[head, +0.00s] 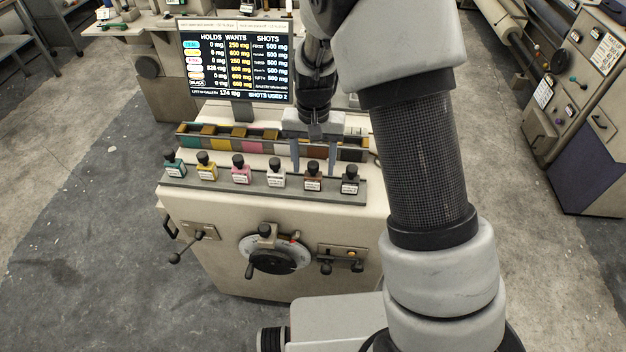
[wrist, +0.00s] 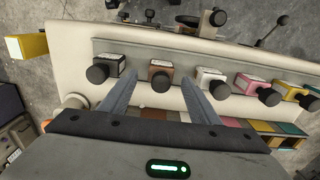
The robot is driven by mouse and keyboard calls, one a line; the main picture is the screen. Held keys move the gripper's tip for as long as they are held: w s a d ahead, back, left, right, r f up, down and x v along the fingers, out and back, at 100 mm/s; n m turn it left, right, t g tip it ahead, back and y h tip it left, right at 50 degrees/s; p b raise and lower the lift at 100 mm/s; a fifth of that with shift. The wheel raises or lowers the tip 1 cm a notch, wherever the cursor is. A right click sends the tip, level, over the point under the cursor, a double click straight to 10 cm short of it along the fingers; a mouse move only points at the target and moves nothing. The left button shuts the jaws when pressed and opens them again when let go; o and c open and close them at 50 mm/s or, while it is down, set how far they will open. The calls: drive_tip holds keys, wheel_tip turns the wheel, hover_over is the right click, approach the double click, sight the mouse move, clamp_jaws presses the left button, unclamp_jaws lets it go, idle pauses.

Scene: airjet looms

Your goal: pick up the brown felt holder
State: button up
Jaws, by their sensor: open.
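The brown felt holder (head: 313,184) stands upright in the front rack, second from the right, with a dark round knob on top and a pale label on its front. In the wrist view the brown holder (wrist: 161,67) lies just past and between the fingertips, its knob toward me. My gripper (head: 314,170) is open and empty, pointing down above and slightly behind the holder. I cannot tell the exact height gap.
A black holder (head: 349,182) and a white holder (head: 276,174) stand close on either side. Pink, yellow and teal holders continue left along the rack (head: 225,188). Colored compartments (head: 215,140) and a screen (head: 236,62) are behind; a dial (head: 275,250) is on the front.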

sight(313, 177)
wheel_tip(313, 177, down, 5)
drive_tip(key=shift+a+f, duration=0.1)
drive_tip(key=shift+c, duration=0.2)
drive_tip(key=c, duration=1.2)
drive_tip(key=shift+o, duration=0.2)
